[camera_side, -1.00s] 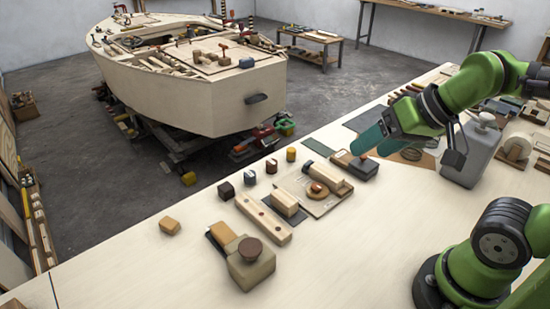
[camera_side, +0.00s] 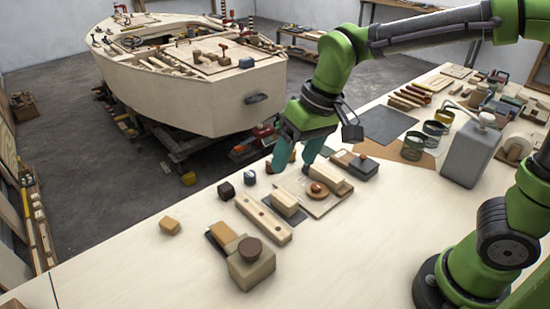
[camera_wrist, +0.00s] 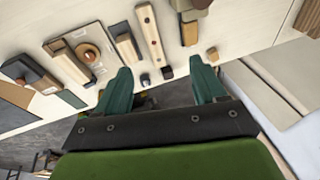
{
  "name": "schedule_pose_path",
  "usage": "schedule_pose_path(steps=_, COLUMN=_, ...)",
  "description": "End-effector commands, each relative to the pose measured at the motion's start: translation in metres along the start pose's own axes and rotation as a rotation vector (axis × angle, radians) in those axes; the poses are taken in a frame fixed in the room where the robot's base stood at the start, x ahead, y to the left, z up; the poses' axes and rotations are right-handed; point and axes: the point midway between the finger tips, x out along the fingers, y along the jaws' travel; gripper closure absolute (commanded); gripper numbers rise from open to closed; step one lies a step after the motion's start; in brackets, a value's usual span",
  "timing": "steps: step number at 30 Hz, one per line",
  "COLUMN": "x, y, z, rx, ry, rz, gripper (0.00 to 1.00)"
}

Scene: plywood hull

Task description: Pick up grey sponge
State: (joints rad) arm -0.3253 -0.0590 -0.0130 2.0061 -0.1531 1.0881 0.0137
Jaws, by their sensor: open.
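I cannot make out for certain which thing is the grey sponge. The greyest small piece is a grey block (camera_side: 250,178) near the bench's far edge, beside a dark cube (camera_side: 226,191). In the wrist view the grey block (camera_wrist: 145,80) and dark cube (camera_wrist: 167,73) show small, between my fingers in the picture. My gripper (camera_side: 294,166) points down with teal fingers apart and empty, right of the grey block in the side view. Its fingers also show in the wrist view (camera_wrist: 160,68). It hides the spot where small red-brown and yellow pieces stood.
A wooden bar with holes (camera_side: 264,218), a knobbed block (camera_side: 250,265) and a board with wooden pieces (camera_side: 322,201) lie close by. A dark block with an orange knob (camera_side: 362,167) is right of the gripper. A tan block (camera_side: 170,226) lies left. The near bench is clear.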

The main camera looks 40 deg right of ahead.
Motion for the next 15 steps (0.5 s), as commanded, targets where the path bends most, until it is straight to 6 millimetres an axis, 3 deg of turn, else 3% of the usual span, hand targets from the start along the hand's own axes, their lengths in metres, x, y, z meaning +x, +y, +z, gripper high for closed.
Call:
schedule_pose_path(steps=3, x=0.032, y=-0.037, z=-0.023, rx=-0.061, ry=-0.094, rz=0.050, gripper=0.30)
schedule_pose_path(steps=9, x=0.080, y=-0.088, z=-0.048, rx=-0.116, ry=-0.196, rz=0.143, gripper=0.30)
schedule_pose_path(steps=12, x=0.091, y=-0.104, z=-0.058, rx=-0.115, ry=-0.213, rz=0.178, gripper=0.30)
schedule_pose_path(steps=15, x=0.084, y=-0.109, z=-0.069, rx=-0.092, ry=-0.204, rz=0.190, gripper=0.30)
